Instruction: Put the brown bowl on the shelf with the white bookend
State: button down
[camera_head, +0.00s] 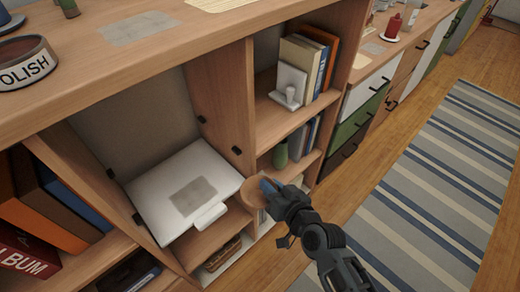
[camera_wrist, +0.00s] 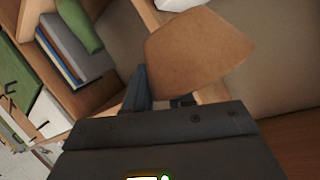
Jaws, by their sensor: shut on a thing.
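The brown bowl (camera_head: 254,194) is held in my gripper (camera_head: 268,187), in front of the lower cubbies of the wooden cabinet. In the wrist view the bowl (camera_wrist: 200,55) fills the upper middle, and my gripper (camera_wrist: 165,101) is shut on its edge. The bowl looks tilted. The white bookend (camera_head: 290,86) stands on the upper right shelf (camera_head: 272,118) beside several upright books. The bowl is lower than that shelf and apart from it. A white piece (camera_wrist: 178,3) at the top of the wrist view may be the bookend, mostly cut off.
A white lid-like panel (camera_head: 185,190) juts out of the middle bay, just left of the bowl. A green vase (camera_head: 281,154) and books stand on the shelf below the bookend. Upright cabinet dividers flank the shelves. Open floor with a striped rug (camera_head: 440,170) lies to the right.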

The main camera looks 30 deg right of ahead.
aim_at(260, 122)
jog(key=i+j+z, duration=0.15)
jog(key=z, duration=0.2)
jog(key=i+j+z, duration=0.15)
jog(key=z, duration=0.2)
jog(key=i+j+z, duration=0.1)
jog(key=j+z, duration=0.25)
